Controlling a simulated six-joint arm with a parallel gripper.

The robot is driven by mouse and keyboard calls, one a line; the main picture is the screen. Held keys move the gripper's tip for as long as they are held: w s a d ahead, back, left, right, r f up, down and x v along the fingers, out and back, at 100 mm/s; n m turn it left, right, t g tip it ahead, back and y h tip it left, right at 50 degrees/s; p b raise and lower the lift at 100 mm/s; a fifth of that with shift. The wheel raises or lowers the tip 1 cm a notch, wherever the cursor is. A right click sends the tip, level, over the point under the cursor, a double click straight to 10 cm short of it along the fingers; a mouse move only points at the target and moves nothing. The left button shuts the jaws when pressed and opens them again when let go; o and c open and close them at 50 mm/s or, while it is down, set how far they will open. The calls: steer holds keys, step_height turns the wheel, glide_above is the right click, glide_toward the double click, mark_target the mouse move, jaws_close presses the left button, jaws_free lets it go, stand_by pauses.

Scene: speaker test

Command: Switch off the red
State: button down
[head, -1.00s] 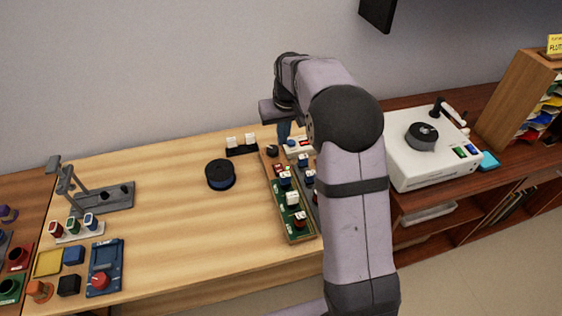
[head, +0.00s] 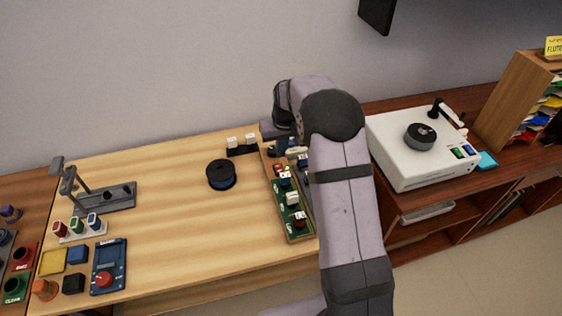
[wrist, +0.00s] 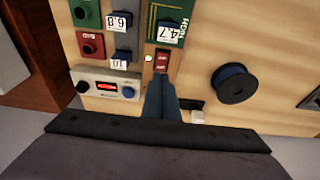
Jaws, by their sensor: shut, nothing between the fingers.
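A small red rocker switch (wrist: 162,61) sits on the wooden board at the end of a green strip, just ahead of my fingertips in the wrist view. A red part also shows at the far end of the board in the head view (head: 278,168). My gripper (wrist: 161,79) is shut and empty, its dark blue fingers together pointing at the switch. I cannot tell whether they touch it. A white box with a red display (wrist: 103,90) and a blue knob stands beside my fingers.
Green and grey strips with labelled parts lie close around the switch, one labelled 4.7 (wrist: 168,29). A black spool (head: 221,175) lies on the table left of the board. Two white blocks (head: 241,141) stand behind. A white machine (head: 405,160) is to the right.

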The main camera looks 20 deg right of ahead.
mark_target(280, 168)
steer(key=x, duration=0.2)
steer(key=p+x, duration=0.1)
steer(key=x, duration=0.1)
steer(key=s+p+x, duration=0.1)
steer(key=x, duration=0.1)
steer(key=shift+f, duration=0.5)
steer(key=shift+s+f, duration=0.1)
steer(key=shift+s+f+b, duration=0.25)
steer(key=shift+f+b, duration=0.35)
steer(key=shift+r, duration=0.2)
steer(key=shift+w, duration=0.1)
steer(key=shift+w+r, duration=0.25)
steer(key=shift+w, duration=0.4)
steer(key=shift+r, duration=0.15)
